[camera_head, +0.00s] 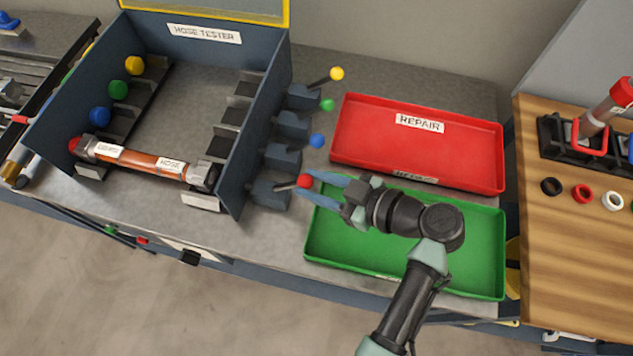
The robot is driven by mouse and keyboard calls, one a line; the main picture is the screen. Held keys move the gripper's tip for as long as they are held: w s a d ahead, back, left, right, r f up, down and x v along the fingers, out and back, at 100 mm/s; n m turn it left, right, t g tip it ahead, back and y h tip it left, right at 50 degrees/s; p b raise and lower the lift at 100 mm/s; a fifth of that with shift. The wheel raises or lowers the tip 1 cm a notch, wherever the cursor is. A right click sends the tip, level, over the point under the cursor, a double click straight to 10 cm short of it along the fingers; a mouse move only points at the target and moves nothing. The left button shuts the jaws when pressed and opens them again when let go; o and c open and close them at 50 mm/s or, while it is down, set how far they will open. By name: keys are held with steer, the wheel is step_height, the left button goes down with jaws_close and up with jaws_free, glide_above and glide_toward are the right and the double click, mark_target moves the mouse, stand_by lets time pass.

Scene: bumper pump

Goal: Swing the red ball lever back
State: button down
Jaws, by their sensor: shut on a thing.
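The red ball lever (304,181) is the nearest of the levers on the right side of the hose tester (247,140). Its thin rod runs left from the ball to a dark grey block (268,194). My gripper (312,183) has its blue fingertips at the red ball, shut on it. My arm comes in from the lower right, over the green tray. An orange hose (150,164) lies in the tester's front row, beside a red knob (75,145) at its left end.
Blue (317,141), green (327,105) and yellow (337,73) ball levers stand in a row behind the red one. A red tray (417,155) marked REPAIR and a green tray (405,284) lie to the right. A wooden table (575,270) with rings is farther right.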

steer(key=shift+s+d+f, duration=0.1)
steer(key=shift+f, duration=0.3)
steer(key=c, duration=0.9)
jaws_free()
steer(key=o, duration=0.4)
steer(key=shift+c, duration=0.2)
steer(key=shift+r, duration=0.15)
steer(key=v, duration=1.2)
steer(key=shift+s+d+r, duration=0.15)
steer(key=shift+d+r, duration=0.05)
steer(key=shift+d, duration=0.1)
